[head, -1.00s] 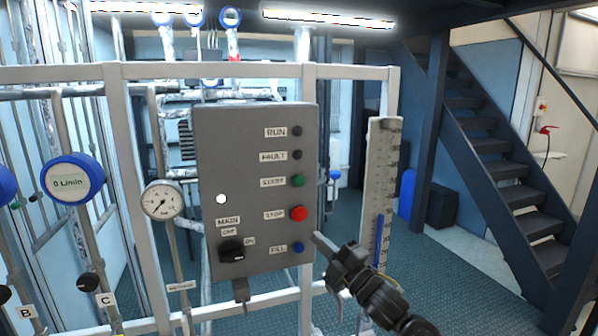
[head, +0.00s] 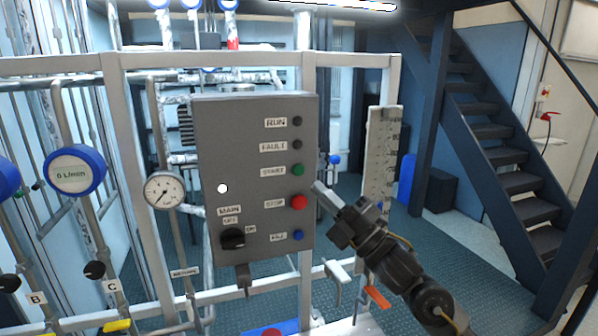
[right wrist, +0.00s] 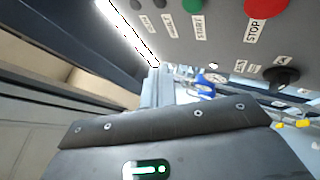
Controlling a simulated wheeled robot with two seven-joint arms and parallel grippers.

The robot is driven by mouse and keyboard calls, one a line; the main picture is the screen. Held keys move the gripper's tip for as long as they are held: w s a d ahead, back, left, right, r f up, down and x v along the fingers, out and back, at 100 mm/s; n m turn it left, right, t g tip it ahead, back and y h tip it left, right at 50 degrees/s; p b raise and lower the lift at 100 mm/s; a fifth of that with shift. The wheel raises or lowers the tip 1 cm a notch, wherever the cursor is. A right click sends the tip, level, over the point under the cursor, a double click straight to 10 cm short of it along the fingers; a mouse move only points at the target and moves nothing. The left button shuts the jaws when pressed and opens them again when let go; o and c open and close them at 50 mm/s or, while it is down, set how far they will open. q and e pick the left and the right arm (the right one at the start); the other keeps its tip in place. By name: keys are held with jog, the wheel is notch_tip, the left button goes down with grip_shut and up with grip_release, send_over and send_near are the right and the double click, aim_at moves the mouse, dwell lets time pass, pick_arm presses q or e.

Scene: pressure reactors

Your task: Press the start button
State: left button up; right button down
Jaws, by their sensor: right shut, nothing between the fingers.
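The grey control panel (head: 215,150) stands on a white frame in the head view. Its green start button (head: 298,170) sits on the right column, under the dark RUN and FAULT lamps and above the red stop button (head: 298,202). My right gripper (head: 318,188) is shut and empty, its tip just right of the panel's edge between the heights of the start and stop buttons. It appears apart from both. In the right wrist view the start button (right wrist: 195,5) shows at the top edge, with the stop button (right wrist: 266,6) to its right. My left gripper is not in view.
A blue fill button (head: 298,236) and a black main switch (head: 232,238) are on the panel. A gauge (head: 163,190) and a flow meter (head: 76,170) are left. Stairs (head: 485,130) rise at right.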

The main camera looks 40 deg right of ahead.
send_near(296, 167)
jog(key=shift+s+a+r+x, duration=0.1)
jog(key=shift+a+x, duration=0.05)
jog(key=shift+x, duration=0.75)
jog(key=shift+s+a+r+x, duration=0.15)
jog(key=shift+x, duration=0.7)
jog(key=shift+s+a+r+x, duration=0.1)
jog(key=shift+x, duration=0.8)
jog(key=shift+w+d, duration=0.1)
jog(key=shift+w, duration=0.05)
jog(key=shift+w+b, duration=0.25)
jog(key=shift+b, duration=0.05)
jog(key=shift+w+d, duration=0.2)
jog(key=shift+w, duration=0.15)
dwell(0.5)
jog(key=shift+s, duration=0.15)
jog(key=shift+s+a, duration=0.3)
jog(key=shift+s, duration=0.35)
jog(key=shift+s, duration=0.1)
jog(key=shift+s+a, duration=0.25)
jog(key=shift+s, duration=0.5)
jog(key=shift+s+a, duration=0.3)
jog(key=shift+s, duration=0.45)
jog(key=shift+s+a, duration=0.25)
jog(key=shift+s, duration=0.5)
